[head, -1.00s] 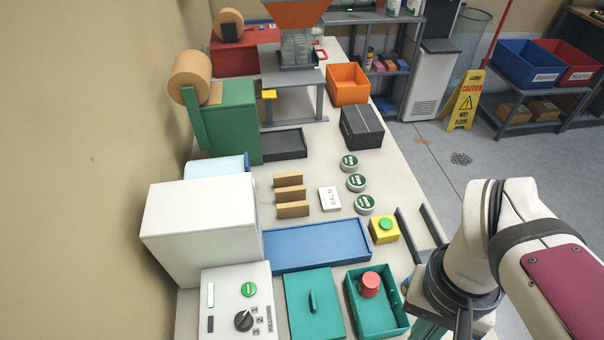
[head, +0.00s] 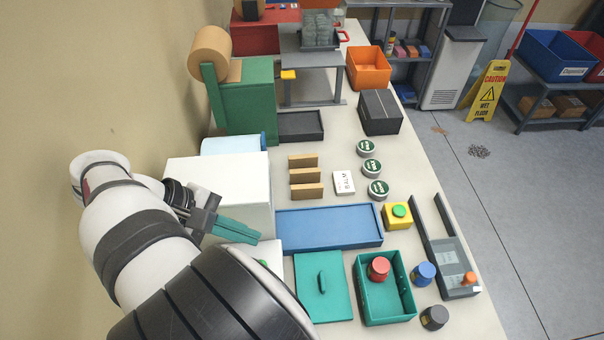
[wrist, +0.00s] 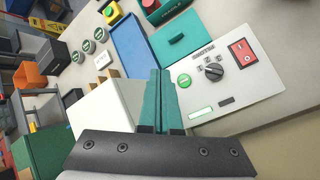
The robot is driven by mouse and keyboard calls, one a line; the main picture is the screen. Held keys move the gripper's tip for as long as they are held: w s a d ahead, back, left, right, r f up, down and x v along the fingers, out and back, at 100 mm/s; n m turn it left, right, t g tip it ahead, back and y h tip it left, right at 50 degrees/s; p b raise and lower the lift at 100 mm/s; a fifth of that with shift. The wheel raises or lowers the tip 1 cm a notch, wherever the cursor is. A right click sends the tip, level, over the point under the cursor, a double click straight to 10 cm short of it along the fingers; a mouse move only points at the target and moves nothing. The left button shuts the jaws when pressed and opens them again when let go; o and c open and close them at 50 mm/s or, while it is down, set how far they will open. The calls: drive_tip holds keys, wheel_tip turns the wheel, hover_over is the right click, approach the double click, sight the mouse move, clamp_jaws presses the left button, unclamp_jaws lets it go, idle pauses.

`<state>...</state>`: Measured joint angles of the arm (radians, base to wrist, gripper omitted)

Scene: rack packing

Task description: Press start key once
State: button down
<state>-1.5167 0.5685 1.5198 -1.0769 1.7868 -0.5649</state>
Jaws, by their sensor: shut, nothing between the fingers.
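The white control panel (wrist: 238,90) in the wrist view carries a round green key (wrist: 184,81) with small lettering, a black dial (wrist: 213,72) and a red rocker switch (wrist: 243,51). In the head view my arm hides most of the panel (head: 267,250); only a sliver of the green key (head: 263,262) shows. My gripper (head: 258,238) has teal fingers, shut and empty, pointing toward the panel beside the white box. In the wrist view the gripper's fingertips (wrist: 158,72) are just left of the green key and seem apart from it.
The white box (head: 218,183) stands close behind my fingers. A teal lid (head: 335,285), a teal bin (head: 399,315) and a blue tray (head: 330,228) lie to the right. A yellow box with another green button (head: 397,216) stands farther right.

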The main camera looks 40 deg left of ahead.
drive_tip(key=shift+f, duration=4.4)
drive_tip(key=shift+f, duration=0.1)
drive_tip(key=shift+f, duration=0.3)
